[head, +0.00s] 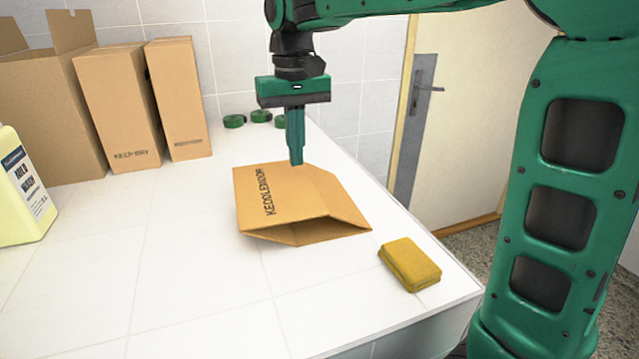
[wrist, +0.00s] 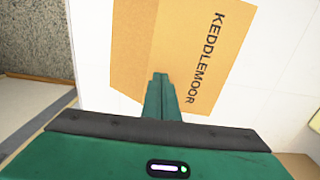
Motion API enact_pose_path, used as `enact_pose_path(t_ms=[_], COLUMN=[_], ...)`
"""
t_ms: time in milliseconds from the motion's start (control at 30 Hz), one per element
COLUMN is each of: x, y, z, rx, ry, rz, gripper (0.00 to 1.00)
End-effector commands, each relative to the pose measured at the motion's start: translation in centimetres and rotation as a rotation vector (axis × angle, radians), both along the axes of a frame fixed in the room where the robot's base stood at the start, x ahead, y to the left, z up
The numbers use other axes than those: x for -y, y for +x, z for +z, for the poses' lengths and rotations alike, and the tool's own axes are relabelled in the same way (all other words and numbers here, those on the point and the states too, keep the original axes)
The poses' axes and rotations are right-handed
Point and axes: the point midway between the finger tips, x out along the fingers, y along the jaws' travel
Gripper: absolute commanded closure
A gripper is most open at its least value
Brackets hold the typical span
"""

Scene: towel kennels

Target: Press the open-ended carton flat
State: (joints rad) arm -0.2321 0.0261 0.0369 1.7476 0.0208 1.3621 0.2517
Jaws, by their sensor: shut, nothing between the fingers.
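The open-ended carton (head: 285,198) is brown cardboard marked KEDDLEMOOR. It lies on the white tiled counter, its near open end a low, slanted gap, so it is partly collapsed and leaning. It also shows in the wrist view (wrist: 195,50), lettering to the right and a second panel to the left. My gripper (head: 296,162) points straight down with its fingers together and empty. Its tips are at the carton's far edge in the head view and overlap the carton in the wrist view (wrist: 160,76). I cannot tell whether they touch it.
A mustard sponge-like block (head: 410,264) lies near the counter's right edge. Upright cartons (head: 120,105) stand at the back left, with a yellow jug (head: 20,190) before them. Small green round items (head: 234,121) sit at the back. The front left counter (head: 190,290) is clear.

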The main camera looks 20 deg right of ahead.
Motion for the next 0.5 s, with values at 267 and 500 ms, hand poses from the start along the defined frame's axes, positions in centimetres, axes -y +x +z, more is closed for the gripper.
enact_pose_path(t_ms=[267,500], x=[-0.1,-0.1], y=[0.1,0.1], z=[0.1,1.6], rx=[0.004,0.007], ry=[0.001,0.002], rz=[0.002,0.003], gripper=[1.0,1.0])
